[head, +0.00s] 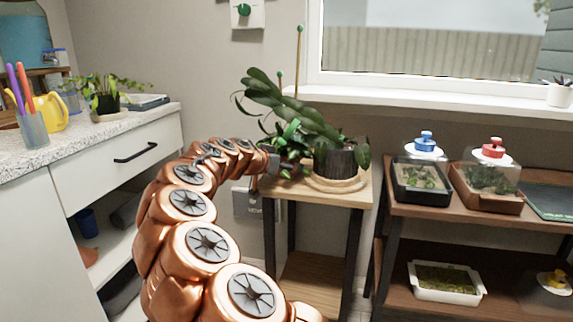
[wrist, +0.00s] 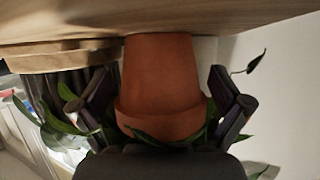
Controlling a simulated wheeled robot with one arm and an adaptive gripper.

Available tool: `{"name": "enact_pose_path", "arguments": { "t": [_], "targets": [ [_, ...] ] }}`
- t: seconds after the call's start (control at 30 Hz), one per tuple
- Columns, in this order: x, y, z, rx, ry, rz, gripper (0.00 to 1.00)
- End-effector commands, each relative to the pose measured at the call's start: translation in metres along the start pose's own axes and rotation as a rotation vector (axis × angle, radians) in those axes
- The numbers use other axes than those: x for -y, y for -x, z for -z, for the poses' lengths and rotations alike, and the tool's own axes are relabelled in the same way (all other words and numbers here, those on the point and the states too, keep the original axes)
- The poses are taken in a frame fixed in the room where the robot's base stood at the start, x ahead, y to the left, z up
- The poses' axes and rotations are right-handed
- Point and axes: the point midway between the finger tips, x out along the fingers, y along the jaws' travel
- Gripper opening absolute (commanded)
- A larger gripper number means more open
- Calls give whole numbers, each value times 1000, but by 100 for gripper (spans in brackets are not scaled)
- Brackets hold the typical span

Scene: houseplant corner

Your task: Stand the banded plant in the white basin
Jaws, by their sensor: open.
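My gripper (wrist: 161,88) is open, with one finger on each side of a terracotta pot (wrist: 165,75) that stands on the wooden table (wrist: 220,18). Gaps show between fingers and pot in the wrist view, which is upside down. Green leaves hang around the pot's rim. In the head view my gripper (head: 273,160) is at the left of the small table, among the leaves of this plant (head: 291,138); its pot is mostly hidden there. I cannot make out a band on it. A white basin-like tray (head: 482,291) with green filling sits on the right rack's lower shelf.
A tall plant in a dark ribbed pot (head: 336,163) stands on a round wooden board (head: 350,184), close right of my gripper. The rack's top holds two covered planters (head: 421,188) (head: 487,201) and a dark mat (head: 553,199). A counter with drawers (head: 120,160) is at left.

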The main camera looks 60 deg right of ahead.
Motion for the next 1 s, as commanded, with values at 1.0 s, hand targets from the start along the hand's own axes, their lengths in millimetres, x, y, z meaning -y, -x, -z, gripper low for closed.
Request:
{"name": "enact_pose_path", "arguments": {
  "t": [1.0],
  "targets": [
    [-1,110,0,0,-1,-2,100]
  ]
}}
